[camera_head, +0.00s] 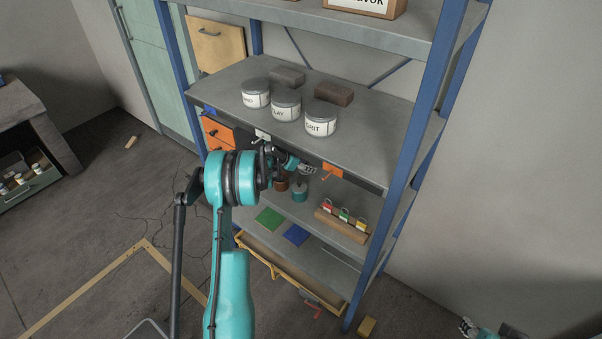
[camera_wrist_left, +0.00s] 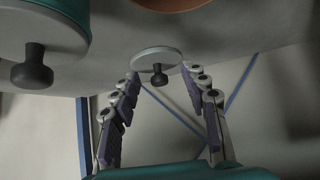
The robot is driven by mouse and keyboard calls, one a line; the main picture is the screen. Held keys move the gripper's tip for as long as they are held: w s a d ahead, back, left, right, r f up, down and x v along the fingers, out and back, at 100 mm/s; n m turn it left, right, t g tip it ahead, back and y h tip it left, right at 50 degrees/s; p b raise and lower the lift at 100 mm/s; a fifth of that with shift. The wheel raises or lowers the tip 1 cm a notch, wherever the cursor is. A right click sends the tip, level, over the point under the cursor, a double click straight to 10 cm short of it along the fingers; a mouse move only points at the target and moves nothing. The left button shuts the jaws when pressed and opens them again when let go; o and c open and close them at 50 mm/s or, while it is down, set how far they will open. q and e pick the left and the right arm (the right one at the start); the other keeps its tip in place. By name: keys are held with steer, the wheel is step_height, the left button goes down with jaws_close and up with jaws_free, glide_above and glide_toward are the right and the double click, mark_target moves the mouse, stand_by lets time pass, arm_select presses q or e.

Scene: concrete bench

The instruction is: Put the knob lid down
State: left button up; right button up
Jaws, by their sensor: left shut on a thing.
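The knob lid (camera_wrist_left: 148,58), a grey disc with a black knob, sits between the fingertips of my left gripper (camera_wrist_left: 160,75) in the left wrist view, which looks upside down. In the head view my left gripper (camera_head: 298,167) is in front of the shelf, below the upper board; the lid is hard to make out there. A teal pot (camera_head: 300,192) stands below the gripper, with a brown pot (camera_head: 281,185) beside it.
Labelled jars (camera_head: 287,105) and dark bricks (camera_head: 334,94) stand on the board above. A wooden block with coloured tags (camera_head: 342,222) is to the right. Green (camera_head: 269,219) and blue (camera_head: 296,234) squares lie lower. A small teal and dark part, perhaps mine, shows at the bottom right.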

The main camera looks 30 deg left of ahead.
mark_target(301, 176)
arm_select(q)
steer(key=shift+a, duration=1)
steer(key=shift+a+f+b, duration=0.1)
steer(key=shift+f+b, duration=0.85)
steer(key=shift+f, duration=0.9)
steer(key=shift+r, duration=0.1)
steer(key=shift+s, duration=0.1)
steer(key=shift+c, duration=0.2)
steer(key=shift+f, duration=0.3)
steer(key=o, duration=0.6)
steer(key=shift+f+b, duration=0.15)
steer(key=shift+b, duration=0.2)
steer(key=o, duration=0.4)
steer(key=shift+r, duration=0.2)
